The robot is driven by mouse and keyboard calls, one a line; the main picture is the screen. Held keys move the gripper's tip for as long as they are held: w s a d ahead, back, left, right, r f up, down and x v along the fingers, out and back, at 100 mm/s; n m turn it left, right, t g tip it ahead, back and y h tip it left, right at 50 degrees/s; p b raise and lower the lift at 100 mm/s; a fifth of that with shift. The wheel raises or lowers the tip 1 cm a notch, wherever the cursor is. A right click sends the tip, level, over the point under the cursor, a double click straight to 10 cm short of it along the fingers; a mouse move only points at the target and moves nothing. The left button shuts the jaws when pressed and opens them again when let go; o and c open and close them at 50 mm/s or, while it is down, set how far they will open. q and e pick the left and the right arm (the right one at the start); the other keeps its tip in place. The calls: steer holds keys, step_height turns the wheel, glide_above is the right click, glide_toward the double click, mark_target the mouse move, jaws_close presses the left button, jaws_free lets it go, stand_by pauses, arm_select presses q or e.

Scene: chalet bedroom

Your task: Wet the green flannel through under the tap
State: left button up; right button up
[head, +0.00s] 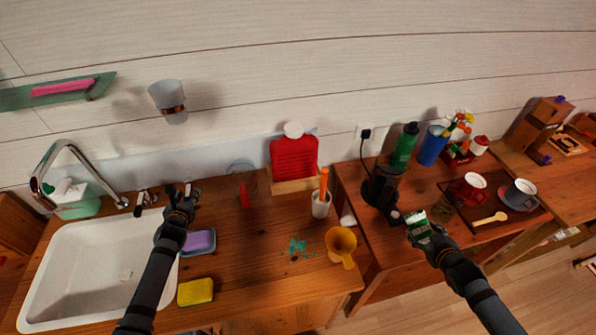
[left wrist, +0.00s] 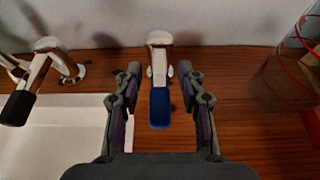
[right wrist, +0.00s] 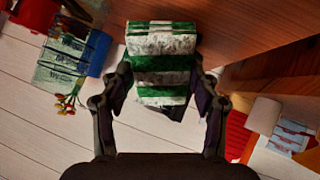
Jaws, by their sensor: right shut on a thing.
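The green and white striped flannel (right wrist: 162,62) is folded in my right gripper (head: 427,236), which is shut on it beside the right-hand counter; it also shows in the head view (head: 418,227). The curved metal tap (head: 68,147) rises at the back of the white sink (head: 62,262). My left gripper (head: 180,192) is right of the tap, at the back of the counter. In the left wrist view its fingers stand open on either side of a blue-ended lever (left wrist: 160,106), with gaps on both sides. A black-ended lever (left wrist: 18,106) is further left. No water shows.
A purple sponge in a tray (head: 200,242) and a yellow sponge (head: 195,291) lie right of the sink. The right counter holds a dark machine (head: 380,190), bottles and cups.

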arm_select(q)
steer(key=shift+s, duration=0.1)
steer(key=shift+c, duration=1)
jaws_close()
steer(key=shift+d+n+y, duration=0.3)
steer(key=shift+n+y, duration=0.1)
steer(key=shift+y, duration=0.1)
steer(key=shift+d+n+g+y+b, duration=0.3)
steer(key=shift+n+y, duration=0.3)
steer(key=shift+o, duration=1)
jaws_free()
